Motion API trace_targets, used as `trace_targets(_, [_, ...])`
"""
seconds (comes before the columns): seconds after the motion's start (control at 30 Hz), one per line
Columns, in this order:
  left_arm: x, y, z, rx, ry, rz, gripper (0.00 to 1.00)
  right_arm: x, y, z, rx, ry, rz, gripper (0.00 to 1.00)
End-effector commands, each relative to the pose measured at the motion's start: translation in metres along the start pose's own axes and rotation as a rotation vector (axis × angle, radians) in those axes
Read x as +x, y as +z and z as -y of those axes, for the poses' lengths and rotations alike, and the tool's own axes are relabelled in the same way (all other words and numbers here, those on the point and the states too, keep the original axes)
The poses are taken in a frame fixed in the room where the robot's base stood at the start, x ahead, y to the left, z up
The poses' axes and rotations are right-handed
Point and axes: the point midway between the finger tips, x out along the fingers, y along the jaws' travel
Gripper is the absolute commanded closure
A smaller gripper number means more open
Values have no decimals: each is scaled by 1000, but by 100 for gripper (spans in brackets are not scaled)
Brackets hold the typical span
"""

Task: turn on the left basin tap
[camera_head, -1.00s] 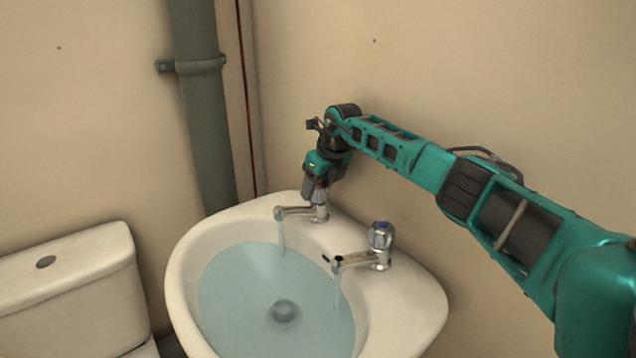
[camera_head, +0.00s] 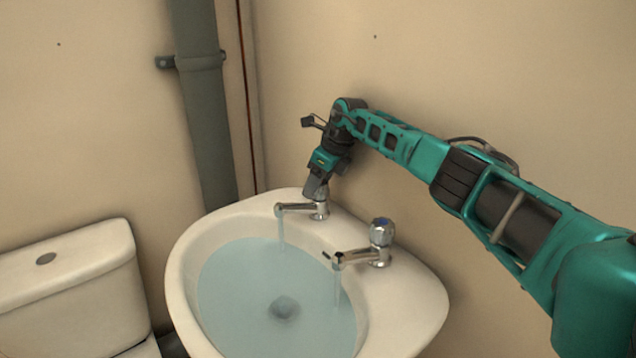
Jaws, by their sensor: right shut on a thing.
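The left basin tap (camera_head: 299,209) stands at the back of the white basin (camera_head: 420,310), its spout pointing left. A thin stream of water falls from it into the basin. My right gripper (camera_head: 318,192) comes down from above and is shut on the head of the left tap, which it mostly hides. The right basin tap (camera_head: 362,256), with a clear-sided, blue-topped handle, stands nearer the front and also runs a thin stream. My left gripper is out of view.
Water (camera_head: 245,285) covers the basin floor and drain. A white toilet cistern (camera_head: 75,270) stands at the left. A grey vertical pipe (camera_head: 205,120) runs down the wall behind the basin. My right arm reaches across the right side.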

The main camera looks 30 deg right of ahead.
Motion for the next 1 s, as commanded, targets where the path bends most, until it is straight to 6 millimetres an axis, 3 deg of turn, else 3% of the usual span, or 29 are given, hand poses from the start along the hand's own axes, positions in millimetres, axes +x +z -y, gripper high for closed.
trace_targets(0.07, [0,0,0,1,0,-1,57,-2,2,0,-1,-3,6,76])
trace_targets(0.1, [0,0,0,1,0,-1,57,-2,2,0,-1,-3,6,42])
trace_targets(0.3, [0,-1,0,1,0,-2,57,-1,1,0,0,-2,3,24])
trace_targets(0.67, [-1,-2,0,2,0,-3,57,-10,5,0,1,-2,3,24])
trace_targets(1.0, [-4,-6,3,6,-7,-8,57,-80,35,0,0,-4,6,24])
